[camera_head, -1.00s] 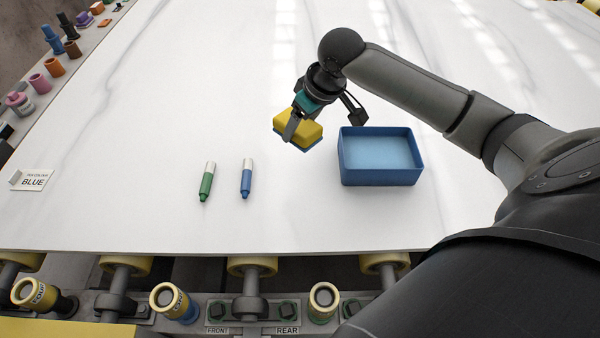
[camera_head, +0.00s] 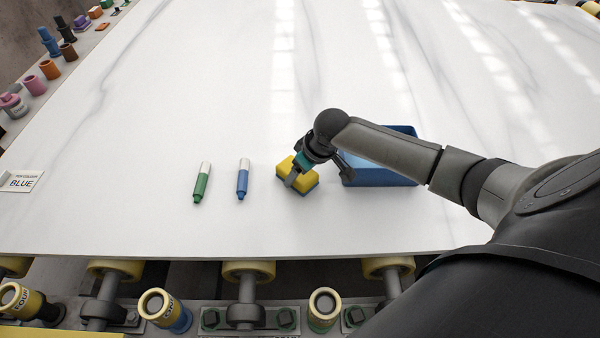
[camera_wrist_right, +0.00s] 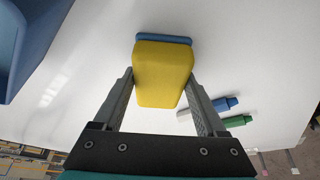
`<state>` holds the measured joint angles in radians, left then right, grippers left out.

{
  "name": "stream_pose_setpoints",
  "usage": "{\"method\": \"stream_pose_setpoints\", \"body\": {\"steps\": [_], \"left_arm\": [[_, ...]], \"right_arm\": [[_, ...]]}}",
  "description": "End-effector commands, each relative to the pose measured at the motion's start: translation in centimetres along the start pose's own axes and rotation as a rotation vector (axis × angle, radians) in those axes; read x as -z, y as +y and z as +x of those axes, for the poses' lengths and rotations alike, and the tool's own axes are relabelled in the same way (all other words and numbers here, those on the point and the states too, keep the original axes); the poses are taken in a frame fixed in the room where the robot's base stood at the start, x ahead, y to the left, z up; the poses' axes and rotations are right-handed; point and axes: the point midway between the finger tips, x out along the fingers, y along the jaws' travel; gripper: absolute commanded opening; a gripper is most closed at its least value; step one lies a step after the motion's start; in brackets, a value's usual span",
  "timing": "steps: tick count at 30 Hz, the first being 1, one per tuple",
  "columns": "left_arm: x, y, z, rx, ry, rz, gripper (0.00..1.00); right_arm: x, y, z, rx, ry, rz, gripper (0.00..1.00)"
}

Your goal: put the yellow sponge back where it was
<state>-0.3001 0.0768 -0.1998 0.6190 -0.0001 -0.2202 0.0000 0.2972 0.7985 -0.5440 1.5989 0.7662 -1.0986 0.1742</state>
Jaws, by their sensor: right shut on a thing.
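The yellow sponge (camera_head: 297,178) has a blue layer on its underside. It is at the slab's front middle, between the blue marker and the blue box; I cannot tell whether it touches the slab. My right gripper (camera_head: 296,176) is shut on it. In the right wrist view the sponge (camera_wrist_right: 162,72) sits between the two fingers of the right gripper (camera_wrist_right: 164,85). My left gripper is not in view.
A blue marker (camera_head: 243,181) and a green marker (camera_head: 202,184) lie left of the sponge. The blue box (camera_head: 375,178) stands to the right, partly hidden by my right arm. The white slab (camera_head: 200,110) is clear behind.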

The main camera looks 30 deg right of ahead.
Motion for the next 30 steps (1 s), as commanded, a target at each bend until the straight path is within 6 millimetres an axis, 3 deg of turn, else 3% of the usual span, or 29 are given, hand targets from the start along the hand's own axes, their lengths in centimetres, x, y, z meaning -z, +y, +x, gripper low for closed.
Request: {"method": "stream_pose_setpoints", "body": {"steps": [9,10,17,26,30], "left_arm": [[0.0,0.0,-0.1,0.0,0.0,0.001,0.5],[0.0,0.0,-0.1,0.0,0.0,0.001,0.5],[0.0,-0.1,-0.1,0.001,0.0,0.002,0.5],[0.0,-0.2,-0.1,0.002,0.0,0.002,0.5],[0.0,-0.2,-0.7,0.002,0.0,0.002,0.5]], "right_arm": [[0.0,0.0,0.2,0.0,0.002,0.0,0.29],[0.0,0.0,0.2,-0.001,0.002,0.0,0.75],[0.0,0.0,0.2,-0.001,0.001,0.0,1.0],[0.1,0.1,-0.1,-0.001,0.002,-0.001,1.0],[0.2,0.1,-1.7,-0.002,0.002,-0.001,1.0]]}}
